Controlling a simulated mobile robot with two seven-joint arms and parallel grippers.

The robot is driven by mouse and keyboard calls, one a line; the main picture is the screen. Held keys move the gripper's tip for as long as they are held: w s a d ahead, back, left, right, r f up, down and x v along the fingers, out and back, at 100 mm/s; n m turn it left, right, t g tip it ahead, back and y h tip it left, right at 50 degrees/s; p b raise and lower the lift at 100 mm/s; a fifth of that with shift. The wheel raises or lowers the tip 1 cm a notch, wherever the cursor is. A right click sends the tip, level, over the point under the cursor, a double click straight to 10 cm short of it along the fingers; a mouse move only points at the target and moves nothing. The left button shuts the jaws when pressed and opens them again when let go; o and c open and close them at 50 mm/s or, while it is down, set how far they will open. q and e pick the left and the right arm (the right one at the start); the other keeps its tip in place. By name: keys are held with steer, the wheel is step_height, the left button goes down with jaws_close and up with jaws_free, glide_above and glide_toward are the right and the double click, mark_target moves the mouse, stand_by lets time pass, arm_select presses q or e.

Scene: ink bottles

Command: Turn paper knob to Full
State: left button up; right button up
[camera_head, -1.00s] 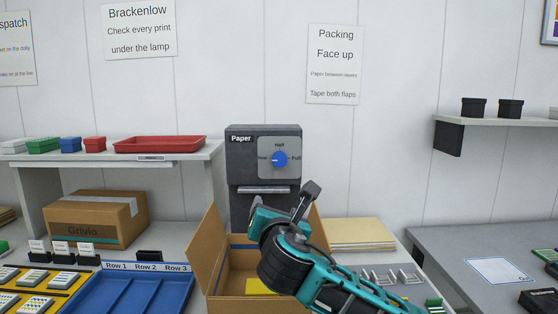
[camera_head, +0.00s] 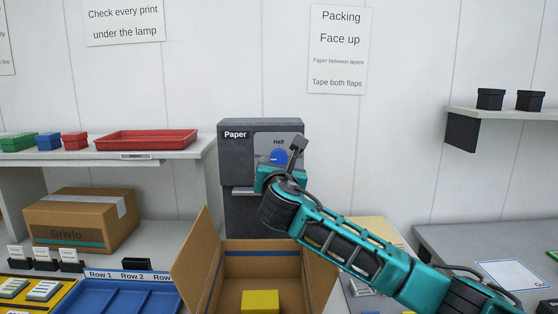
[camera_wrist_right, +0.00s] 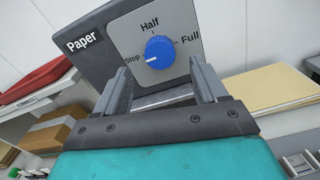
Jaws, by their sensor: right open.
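The blue round paper knob (camera_head: 279,156) is on a pale dial plate on the front of the dark grey Paper unit (camera_head: 233,160). In the right wrist view the knob (camera_wrist_right: 159,50) shows whole, with Stop, Half and Full around it. Its white mark points left, toward Stop. My right gripper (camera_head: 281,162) is in front of the dial and hides the Stop and Full labels in the head view. In the wrist view its two fingers (camera_wrist_right: 160,78) stand apart, just below and to either side of the knob, with nothing between them. My left gripper is not in view.
An open cardboard box (camera_head: 192,262) with a yellow block (camera_head: 260,301) inside stands below my right arm. A red tray (camera_head: 146,140) lies on the shelf at left. Blue row trays (camera_head: 125,296) are at lower left. A grey table (camera_head: 440,236) is at right.

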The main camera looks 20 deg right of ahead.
mark_target(279, 159)
steer(key=x, duration=0.3)
steer(key=shift+w, duration=0.3)
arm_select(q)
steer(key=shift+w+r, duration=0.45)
arm_select(e)
steer(key=shift+x, duration=0.95)
steer(key=c, duration=1.1)
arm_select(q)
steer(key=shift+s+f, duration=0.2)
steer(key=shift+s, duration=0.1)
arm_select(e)
steer(key=shift+o, duration=0.2)
